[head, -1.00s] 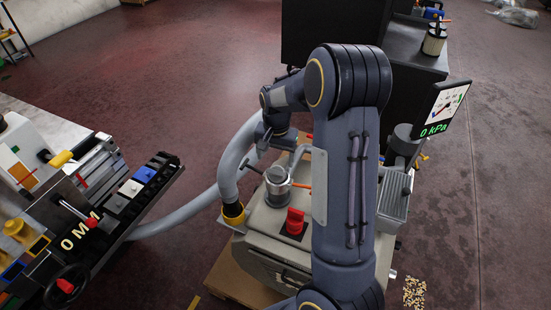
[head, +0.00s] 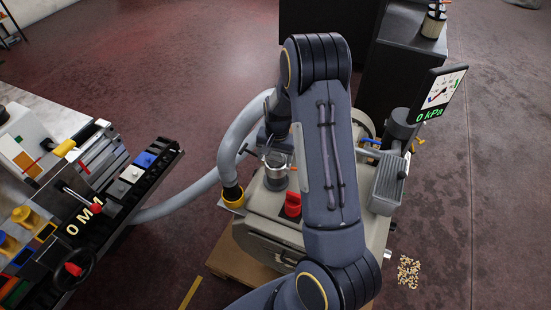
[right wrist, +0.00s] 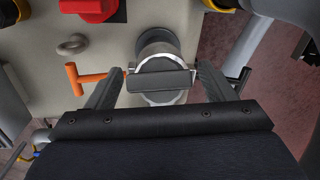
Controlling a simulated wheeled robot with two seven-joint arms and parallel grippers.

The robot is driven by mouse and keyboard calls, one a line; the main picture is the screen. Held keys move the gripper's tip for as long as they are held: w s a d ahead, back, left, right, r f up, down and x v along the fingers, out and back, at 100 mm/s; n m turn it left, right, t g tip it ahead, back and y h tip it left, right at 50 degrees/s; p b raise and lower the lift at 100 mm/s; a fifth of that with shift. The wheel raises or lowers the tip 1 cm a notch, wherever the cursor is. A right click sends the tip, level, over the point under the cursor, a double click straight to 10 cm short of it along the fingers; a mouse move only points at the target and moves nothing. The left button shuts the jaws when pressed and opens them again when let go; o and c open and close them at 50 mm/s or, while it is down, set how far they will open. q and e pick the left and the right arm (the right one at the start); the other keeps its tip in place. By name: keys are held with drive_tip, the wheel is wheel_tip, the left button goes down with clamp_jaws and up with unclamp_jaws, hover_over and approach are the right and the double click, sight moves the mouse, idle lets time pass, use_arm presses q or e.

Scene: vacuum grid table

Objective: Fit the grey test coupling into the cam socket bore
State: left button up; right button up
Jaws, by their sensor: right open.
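A grey metal cylindrical fitting stands on the beige machine housing; it shows in the head view (head: 276,178) and in the right wrist view (right wrist: 158,50). It has a bright metal ring and a dark grey bar across its near side. I cannot tell where the grey test coupling ends and the cam socket begins, and the bore is not visible. My right gripper (head: 275,150) is at the top of this fitting. In the right wrist view the open fingers (right wrist: 159,88) stand on either side of it, with gaps. My left gripper is not in view.
A red knob (head: 292,205) and an orange T-handle (right wrist: 92,77) are close to the fitting. A grey hose (head: 205,180) with a yellow cuff (head: 232,194) joins the housing at left. A gauge reading 0 kPa (head: 440,95) stands at right. A control panel (head: 95,205) is at left.

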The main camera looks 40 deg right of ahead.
drive_tip(key=c, duration=1.3)
drive_tip(key=shift+r, duration=0.15)
